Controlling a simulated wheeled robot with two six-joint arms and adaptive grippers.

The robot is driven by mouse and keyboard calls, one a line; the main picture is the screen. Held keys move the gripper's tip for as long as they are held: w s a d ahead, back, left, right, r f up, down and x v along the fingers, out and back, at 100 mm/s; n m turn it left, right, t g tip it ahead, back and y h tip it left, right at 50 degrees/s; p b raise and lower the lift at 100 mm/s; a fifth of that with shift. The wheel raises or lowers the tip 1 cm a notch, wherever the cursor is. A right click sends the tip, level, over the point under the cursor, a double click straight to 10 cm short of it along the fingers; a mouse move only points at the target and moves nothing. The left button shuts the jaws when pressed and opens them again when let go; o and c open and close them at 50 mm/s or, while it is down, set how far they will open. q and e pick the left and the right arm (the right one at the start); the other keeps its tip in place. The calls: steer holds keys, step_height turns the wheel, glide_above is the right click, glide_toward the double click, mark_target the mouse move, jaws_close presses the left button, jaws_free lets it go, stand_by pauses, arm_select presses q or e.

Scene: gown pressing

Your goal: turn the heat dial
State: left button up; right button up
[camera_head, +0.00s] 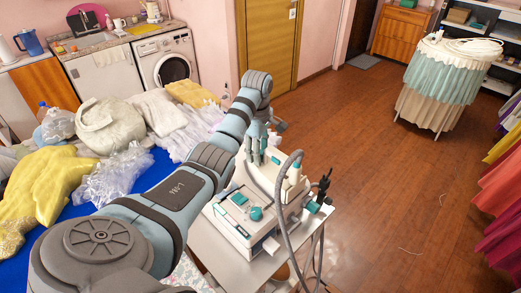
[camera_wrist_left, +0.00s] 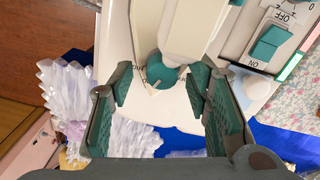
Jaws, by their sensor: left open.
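The heat dial (camera_head: 256,213) is a round teal knob on the front panel of a white steamer machine (camera_head: 232,222). In the left wrist view, a teal dial (camera_wrist_left: 168,75) with a white pointer mark shows just ahead of the fingertips, partly covered by a pale upright part. My left gripper (camera_head: 256,153) hangs over the far side of the machine in the head view. In the wrist view the left gripper (camera_wrist_left: 160,88) has its fingers apart on either side of the dial, with nothing held. Whether they touch it is unclear. My right gripper is not in view.
A teal ON/OFF rocker switch (camera_wrist_left: 268,43) sits near the dial. A grey hose (camera_head: 283,185) loops over the machine. The small white table (camera_head: 203,240) carries it. Clothes heap on the blue surface (camera_head: 78,208) at left. The wooden floor (camera_head: 375,190) at right is mostly clear.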

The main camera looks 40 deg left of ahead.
arm_select(q)
steer(key=shift+s, duration=0.1)
steer(key=shift+r, duration=0.1)
steer(key=c, duration=0.3)
jaws_close()
steer(key=shift+m, duration=0.3)
steer(key=m, duration=0.4)
steer(key=shift+m, duration=2.1)
